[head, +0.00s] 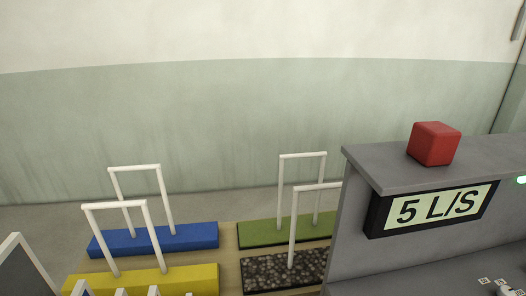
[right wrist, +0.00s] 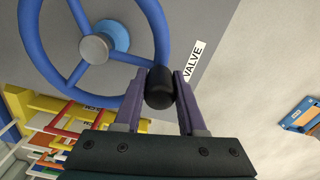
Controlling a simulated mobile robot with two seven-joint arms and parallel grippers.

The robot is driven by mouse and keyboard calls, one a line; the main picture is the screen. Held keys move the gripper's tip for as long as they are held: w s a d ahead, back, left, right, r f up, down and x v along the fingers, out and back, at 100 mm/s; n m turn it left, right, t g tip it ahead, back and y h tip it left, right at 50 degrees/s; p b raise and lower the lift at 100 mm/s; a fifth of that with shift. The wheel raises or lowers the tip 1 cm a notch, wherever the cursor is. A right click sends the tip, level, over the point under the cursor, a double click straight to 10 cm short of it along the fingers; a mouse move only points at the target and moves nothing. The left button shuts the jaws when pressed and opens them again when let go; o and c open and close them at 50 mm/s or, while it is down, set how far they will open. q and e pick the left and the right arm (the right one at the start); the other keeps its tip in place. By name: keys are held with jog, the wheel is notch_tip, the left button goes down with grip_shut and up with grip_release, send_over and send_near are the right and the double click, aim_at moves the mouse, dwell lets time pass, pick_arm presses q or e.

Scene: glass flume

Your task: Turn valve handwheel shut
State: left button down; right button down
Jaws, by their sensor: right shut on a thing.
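The blue valve handwheel (right wrist: 164,40) shows at the top of the right wrist view, with a silver hub (right wrist: 93,47) and blue spokes. Part of its rim is cut off by the top edge. A black knob (right wrist: 159,90) sits at the rim's lower right. My right gripper (right wrist: 161,76) is shut on this knob, with one purple finger on each side. A white "VALVE" label (right wrist: 195,60) is on the grey panel beside the wheel. Neither the handwheel nor my right gripper shows in the head view. My left gripper is in neither view.
In the head view, a display (head: 437,208) reads "5 L/S" below a grey ledge holding a red block (head: 434,144). Blue (head: 190,237), yellow (head: 200,279), green (head: 260,233) and gravel-topped (head: 270,272) blocks with white handles stand left. Coloured racks (right wrist: 45,115) lie below the wheel.

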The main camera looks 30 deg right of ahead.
jog(key=shift+d, duration=0.15)
jog(key=c, duration=0.5)
grip_release()
notch_tip(320, 180, up, 10)
jog(key=p, duration=0.5)
